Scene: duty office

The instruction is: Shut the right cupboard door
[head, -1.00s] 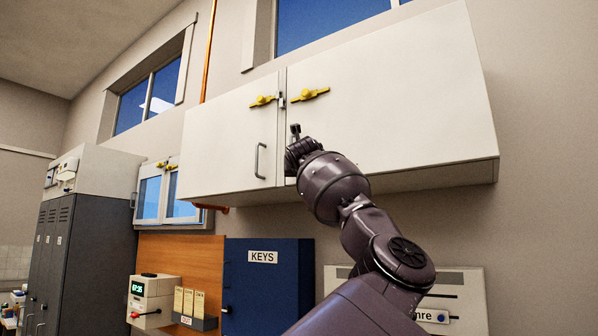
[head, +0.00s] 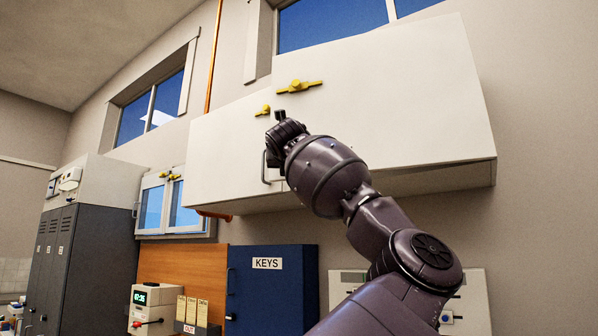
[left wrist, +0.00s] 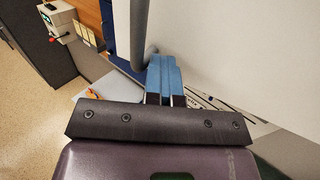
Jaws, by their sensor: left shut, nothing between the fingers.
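The white wall cupboard has a right door (head: 400,110) with a yellow latch (head: 300,87). This door stands ajar, its left edge swung out in front of the left door (head: 225,150) and partly covering that door's yellow latch (head: 262,110). My left gripper (head: 278,116) is at the right door's free edge, by the seam. In the left wrist view its blue fingers (left wrist: 164,78) are shut and empty, next to a grey bar (left wrist: 139,35) and a white surface (left wrist: 240,50). I cannot tell whether they touch either.
Below the cupboard hang a blue KEYS cabinet (head: 268,292) and a wooden board (head: 205,268). A small window (head: 172,203) and grey lockers (head: 80,260) are at left. A copper pipe (head: 214,60) runs up the wall. The space before the right door's wide right part is clear.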

